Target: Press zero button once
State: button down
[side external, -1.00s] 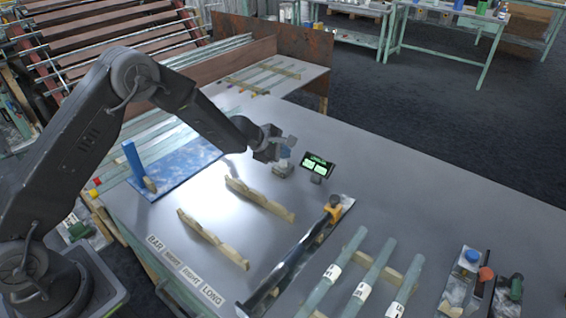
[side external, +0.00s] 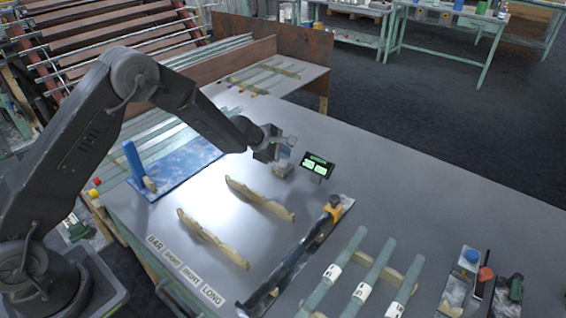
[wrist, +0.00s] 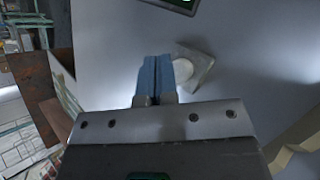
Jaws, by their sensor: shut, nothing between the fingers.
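The button is a pale round cap (wrist: 184,71) on a square grey base in the wrist view. In the side view its grey base (side external: 282,171) stands on the table just under my gripper, and the cap is mostly hidden. My gripper (wrist: 156,60) is shut and empty, with its two blue-grey fingers together. In the wrist view the fingertips overlap the left edge of the button. Whether they touch it I cannot tell. A small black display (side external: 317,166) with green lit fields stands just right of the button.
Two wooden notched rails (side external: 260,198) lie in front of the button. A long dark rail (side external: 290,262) and labelled glass tubes (side external: 373,270) lie nearer the front. A blue board (side external: 178,167) is at left. The table right of the display is clear.

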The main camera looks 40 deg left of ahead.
aim_at(283, 164)
jog(key=shift+f, duration=0.15)
jog(key=shift+f, duration=0.3)
jog(key=shift+f, duration=0.5)
dwell(1.0)
jog(key=shift+r, duration=0.9)
jog(key=shift+r, duration=0.1)
jog(key=shift+r, duration=2.45)
